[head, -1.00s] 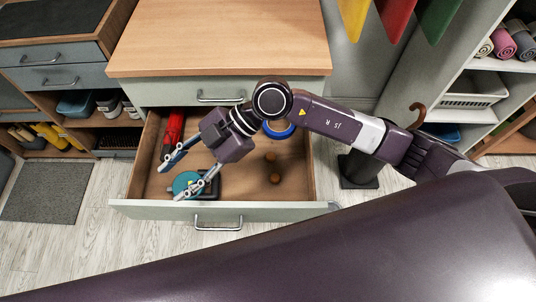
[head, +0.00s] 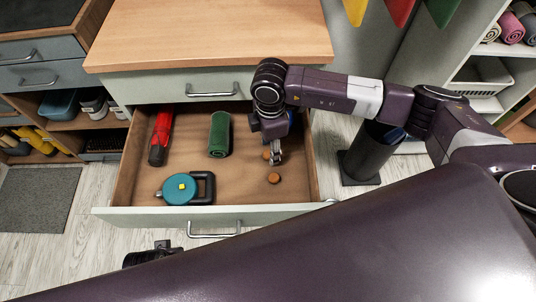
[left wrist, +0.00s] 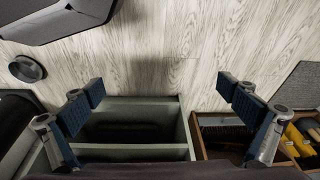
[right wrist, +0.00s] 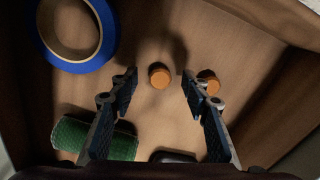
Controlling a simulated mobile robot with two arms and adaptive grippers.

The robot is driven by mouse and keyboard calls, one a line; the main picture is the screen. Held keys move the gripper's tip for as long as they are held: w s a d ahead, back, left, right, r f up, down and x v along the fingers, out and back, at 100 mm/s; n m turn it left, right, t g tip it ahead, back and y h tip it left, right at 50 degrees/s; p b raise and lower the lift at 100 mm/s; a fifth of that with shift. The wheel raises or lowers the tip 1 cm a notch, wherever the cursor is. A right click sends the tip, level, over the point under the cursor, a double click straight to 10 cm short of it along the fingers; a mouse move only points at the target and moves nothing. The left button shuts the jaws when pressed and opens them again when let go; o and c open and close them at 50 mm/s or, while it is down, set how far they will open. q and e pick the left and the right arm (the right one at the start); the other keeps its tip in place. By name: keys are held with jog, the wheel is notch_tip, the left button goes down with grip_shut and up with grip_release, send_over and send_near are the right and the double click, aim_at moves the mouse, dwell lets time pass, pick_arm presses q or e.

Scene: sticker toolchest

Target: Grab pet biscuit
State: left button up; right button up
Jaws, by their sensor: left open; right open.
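Two small round brown biscuits lie in the open drawer (head: 140,212), one nearer its front (head: 274,178) and one farther back (head: 266,155). My right gripper (head: 276,158) is open and points down into the drawer beside them. In the right wrist view, one biscuit (right wrist: 159,77) appears between the open fingertips (right wrist: 158,73), and the other biscuit (right wrist: 208,82) is partly behind the right finger. Nothing is held. My left gripper (left wrist: 160,95) is open and empty in the left wrist view, above the floor area.
The drawer also holds a red tool (head: 160,138), a green roll (head: 219,134), a teal and black tape measure (head: 181,188) and a blue tape ring (right wrist: 104,30). The wooden countertop (head: 210,35) above is clear. Drawer walls surround the right gripper.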

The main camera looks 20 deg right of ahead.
jog(key=shift+f, duration=0.85)
pick_arm(q)
jog(key=shift+r, duration=0.55)
pick_arm(e)
jog(key=shift+c, duration=0.4)
jog(key=c, duration=0.8)
jog(key=shift+o, duration=0.2)
jog(key=shift+r, duration=0.1)
